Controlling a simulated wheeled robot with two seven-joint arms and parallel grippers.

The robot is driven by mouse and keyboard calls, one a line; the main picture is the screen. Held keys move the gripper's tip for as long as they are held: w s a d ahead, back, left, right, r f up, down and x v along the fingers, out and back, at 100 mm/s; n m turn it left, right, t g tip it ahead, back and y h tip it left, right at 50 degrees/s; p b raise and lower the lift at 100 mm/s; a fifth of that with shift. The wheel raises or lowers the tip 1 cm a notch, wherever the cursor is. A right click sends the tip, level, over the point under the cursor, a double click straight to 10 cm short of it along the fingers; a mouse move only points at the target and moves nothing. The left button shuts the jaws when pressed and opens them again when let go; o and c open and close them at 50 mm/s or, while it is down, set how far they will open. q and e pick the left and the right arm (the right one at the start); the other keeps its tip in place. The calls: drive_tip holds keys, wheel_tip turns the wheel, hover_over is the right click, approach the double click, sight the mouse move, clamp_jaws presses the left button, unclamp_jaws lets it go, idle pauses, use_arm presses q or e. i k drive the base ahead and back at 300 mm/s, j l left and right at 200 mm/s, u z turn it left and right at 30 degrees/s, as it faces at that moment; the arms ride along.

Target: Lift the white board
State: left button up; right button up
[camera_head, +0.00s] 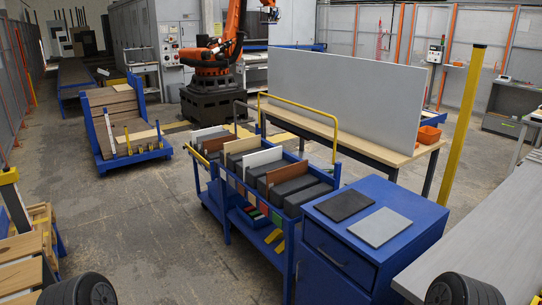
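A flat, square, pale grey-white board (380,227) lies on top of the blue cabinet (411,206), near its front right part. A black square board (345,205) lies beside it to the left, a small gap apart. Narrow whitish boards also stand upright in the blue cart, one near its middle (262,158) and one towards its back. Neither gripper is in view. Only dark rounded parts of my own arms show at the bottom left and bottom right edges, well apart from the boards.
The blue cart (236,181) holds several upright boards left of the cabinet. A large grey panel (345,95) stands on a wooden-topped table behind. A yellow post (463,125) rises behind the cabinet. A grey worktop (490,235) stands at right. The floor at left is partly clear.

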sight(269, 156)
drive_tip(key=i+z, duration=0.1)
drive_tip(key=z, duration=0.3)
drive_tip(key=j+z, duration=0.15)
drive_tip(key=z, duration=0.25)
drive_tip(key=i+j+z, duration=0.1)
drive_tip(key=z, duration=0.3)
drive_tip(key=i+j+z, duration=0.25)
drive_tip(key=j+z, duration=0.15)
drive_tip(key=j, duration=0.35)
drive_tip(key=i+j+z, duration=0.1)
drive_tip(key=j+z, duration=0.25)
drive_tip(key=j, duration=0.45)
drive_tip(key=j+z, duration=0.4)
drive_tip(key=j, duration=1.45)
drive_tip(key=j+z, duration=0.1)
drive_tip(key=j, duration=0.95)
drive_tip(key=k+j, duration=0.15)
drive_tip(key=j, duration=0.9)
